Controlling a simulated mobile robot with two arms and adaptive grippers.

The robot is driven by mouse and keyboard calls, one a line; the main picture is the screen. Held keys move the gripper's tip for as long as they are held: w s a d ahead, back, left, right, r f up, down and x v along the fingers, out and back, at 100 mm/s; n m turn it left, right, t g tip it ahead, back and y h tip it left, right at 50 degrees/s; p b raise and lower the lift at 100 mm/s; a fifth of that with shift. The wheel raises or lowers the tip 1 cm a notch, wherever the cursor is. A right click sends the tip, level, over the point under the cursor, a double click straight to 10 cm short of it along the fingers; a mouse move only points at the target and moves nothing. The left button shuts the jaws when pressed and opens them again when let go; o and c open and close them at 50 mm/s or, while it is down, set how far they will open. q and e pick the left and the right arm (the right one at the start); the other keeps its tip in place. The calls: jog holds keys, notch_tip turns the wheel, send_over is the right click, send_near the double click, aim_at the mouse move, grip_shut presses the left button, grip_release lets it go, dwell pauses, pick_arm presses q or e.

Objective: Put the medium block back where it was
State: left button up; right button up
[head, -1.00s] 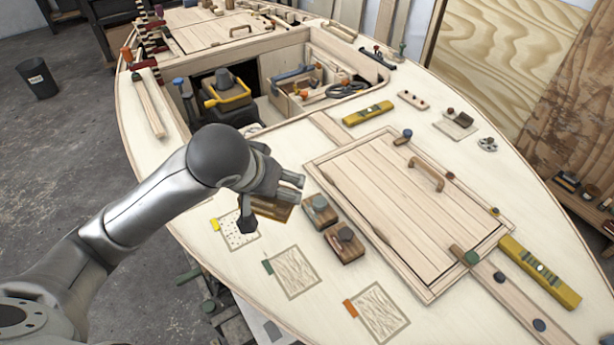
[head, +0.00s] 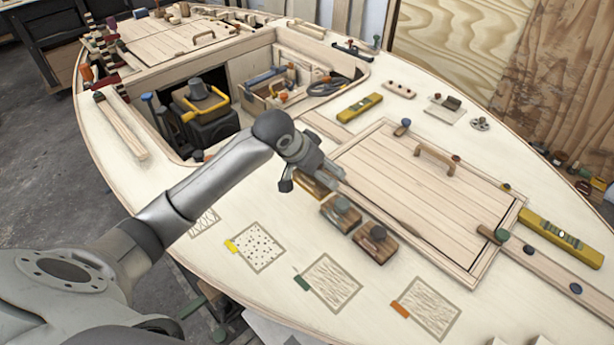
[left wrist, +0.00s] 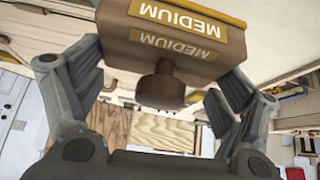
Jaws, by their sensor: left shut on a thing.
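My left gripper (head: 322,176) is shut on the medium block (head: 308,187), a brown block with a yellow edge, partly hidden by the gripper. In the left wrist view the medium block (left wrist: 185,42) shows its yellow MEDIUM label and a round brown knob between the fingers of the left gripper (left wrist: 165,68). My right gripper is not in view.
Marked squares lie on the deck in front: dotted with yellow tag (head: 259,247), grained with green tag (head: 334,283), grained with orange tag (head: 428,308). The plank hatch (head: 425,195) is just behind the blocks. An open cockpit holds a black case (head: 205,122).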

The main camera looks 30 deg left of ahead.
pick_arm(q)
jog(key=w+a+f, duration=0.1)
jog(key=w+a, duration=0.1)
jog(key=a, duration=0.1)
jog(key=shift+w+f, duration=0.3)
jog(key=shift+f, duration=0.1)
jog(key=w+a+f, duration=0.1)
jog(key=f, duration=0.2)
jog(key=w+a+f, duration=0.1)
jog(key=shift+w+a+f+p, duration=0.3)
jog(key=shift+w+a+f, duration=0.2)
jog(key=shift+f, duration=0.15)
notch_tip(320, 180, down, 3)
jog(key=shift+a+f, duration=0.1)
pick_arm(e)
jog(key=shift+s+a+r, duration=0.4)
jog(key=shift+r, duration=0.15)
pick_arm(q)
jog(key=shift+f, duration=0.1)
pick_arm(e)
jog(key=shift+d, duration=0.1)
pick_arm(q)
jog(key=shift+f, duration=0.15)
jog(key=o, duration=0.9)
jog(key=shift+o, duration=0.2)
